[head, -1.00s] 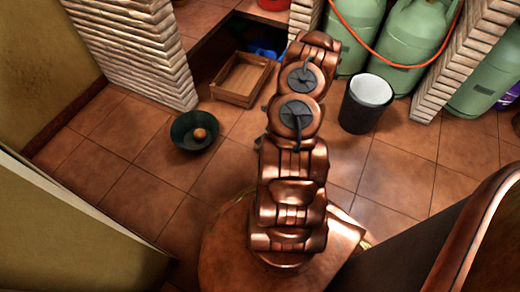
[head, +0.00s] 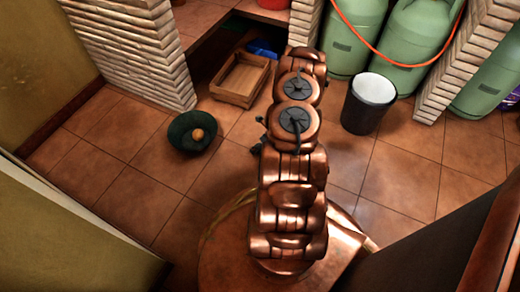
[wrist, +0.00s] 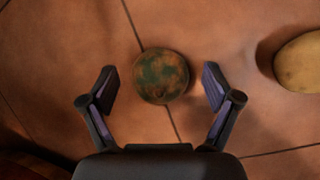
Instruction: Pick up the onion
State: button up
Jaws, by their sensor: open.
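In the wrist view a round brown thing with dark green patches (wrist: 161,76) lies on the tiled floor. I cannot tell for sure whether it is the onion. My gripper (wrist: 160,88) is open and empty, with one finger on each side of this round thing and a gap on both sides. A yellowish oval thing (wrist: 300,62) lies to the right, cut by the picture edge. In the head view my arm hides both of these. There, a small orange-brown round thing (head: 198,134) sits in a dark green bowl (head: 180,130) on the floor; it could also be an onion.
A wooden crate (head: 239,97) stands on the floor behind the bowl. A dark bin with a white inside (head: 356,118) stands to the right of my arm. Green gas cylinders (head: 410,42) and brick pillars (head: 150,75) line the back. Open tiles lie between bowl and bin.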

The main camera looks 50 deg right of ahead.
jog(key=shift+c, duration=0.3)
jog(key=c, duration=1.2)
jog(key=shift+r, duration=0.1)
